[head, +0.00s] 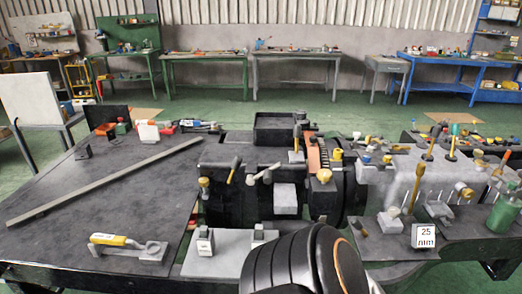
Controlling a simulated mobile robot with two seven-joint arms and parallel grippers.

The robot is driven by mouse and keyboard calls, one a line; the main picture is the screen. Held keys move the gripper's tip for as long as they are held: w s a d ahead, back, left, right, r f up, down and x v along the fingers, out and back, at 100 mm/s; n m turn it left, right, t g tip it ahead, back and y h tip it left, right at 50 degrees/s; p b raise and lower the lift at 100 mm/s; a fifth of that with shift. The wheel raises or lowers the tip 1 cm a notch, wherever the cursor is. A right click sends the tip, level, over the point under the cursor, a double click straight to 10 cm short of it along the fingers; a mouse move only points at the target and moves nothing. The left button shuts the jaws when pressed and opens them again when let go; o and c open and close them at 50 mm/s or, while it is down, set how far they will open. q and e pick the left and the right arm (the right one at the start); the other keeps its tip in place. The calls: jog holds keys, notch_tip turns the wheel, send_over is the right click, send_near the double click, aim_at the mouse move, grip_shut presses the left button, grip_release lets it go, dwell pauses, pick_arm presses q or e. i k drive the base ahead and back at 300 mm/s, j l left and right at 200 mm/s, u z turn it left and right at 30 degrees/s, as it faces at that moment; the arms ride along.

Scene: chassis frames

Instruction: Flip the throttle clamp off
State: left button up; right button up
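A toggle clamp with a yellow handle (110,239) sits at the front left of the dark bench, its handle lying almost flat and its grey metal base to the right. No label I can read names it as the throttle clamp. Other levers with yellow or dark knobs, such as a yellow-knobbed lever (204,187), stand on the machine in the middle. A dark rounded link with an orange ring, which looks like part of my arm, fills the bottom centre and hides part of the bench front. Neither of my grippers shows.
A long grey bar (105,182) lies diagonally across the left bench top (60,230). The machine block (415,180) at right carries several upright handles. A "25 mm" block (424,235) and a green bottle (503,212) stand at right. Open green floor lies behind.

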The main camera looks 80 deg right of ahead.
aim_at(237, 160)
jog(key=z, duration=2.3)
